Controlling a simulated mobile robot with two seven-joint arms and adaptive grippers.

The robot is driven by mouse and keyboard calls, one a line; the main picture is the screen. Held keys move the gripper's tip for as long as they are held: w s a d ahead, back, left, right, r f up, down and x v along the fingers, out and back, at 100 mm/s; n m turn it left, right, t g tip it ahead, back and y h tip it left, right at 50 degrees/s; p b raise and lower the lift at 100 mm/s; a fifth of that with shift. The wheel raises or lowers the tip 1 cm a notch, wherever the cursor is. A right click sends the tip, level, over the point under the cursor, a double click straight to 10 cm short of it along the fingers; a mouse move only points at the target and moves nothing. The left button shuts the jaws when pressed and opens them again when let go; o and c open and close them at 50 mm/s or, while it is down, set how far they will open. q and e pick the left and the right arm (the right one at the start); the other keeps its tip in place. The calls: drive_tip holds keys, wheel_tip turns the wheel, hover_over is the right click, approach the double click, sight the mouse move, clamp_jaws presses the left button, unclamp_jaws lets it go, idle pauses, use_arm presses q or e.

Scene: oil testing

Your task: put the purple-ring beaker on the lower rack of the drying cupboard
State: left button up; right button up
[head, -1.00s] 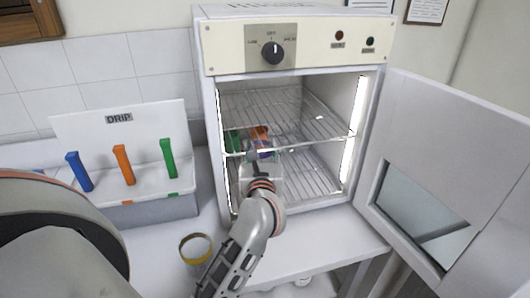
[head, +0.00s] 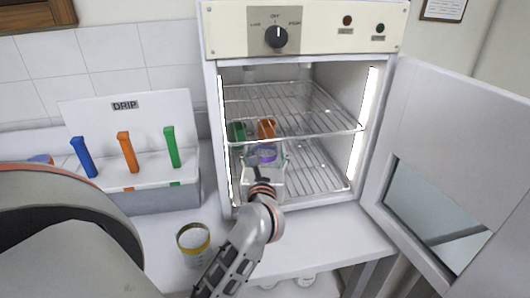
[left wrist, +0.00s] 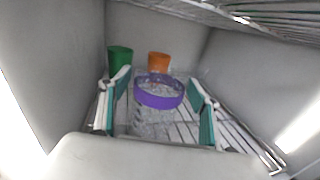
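The purple-ring beaker (left wrist: 160,98) is clear glass with a purple band, on or just over the lower rack (head: 318,181) of the drying cupboard. Its band also shows in the head view (head: 265,153). My left gripper (left wrist: 160,100) reaches into the cupboard below the upper rack. Its fingers stand on both sides of the beaker, with narrow gaps visible, so it looks open around it. The beaker's base is hard to make out. A green-ring beaker (left wrist: 120,59) and an orange-ring beaker (left wrist: 159,62) stand behind it. My right gripper is not in view.
The upper rack (head: 290,106) is empty and lies close above my left gripper. The cupboard door (head: 450,150) is open to the right. A yellow-ring beaker (head: 194,243) stands on the bench near my left arm. A DRIP stand (head: 135,115) with coloured pegs is at left.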

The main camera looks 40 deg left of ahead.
use_arm(q)
drive_tip(key=shift+r, duration=0.15)
drive_tip(key=b+v, duration=0.1)
drive_tip(key=v, duration=1)
drive_tip(key=shift+s+d+b, duration=0.15)
drive_tip(key=shift+s+b, duration=0.1)
drive_tip(key=shift+b, duration=0.05)
drive_tip(key=shift+s+d, duration=0.1)
drive_tip(key=shift+s, duration=0.1)
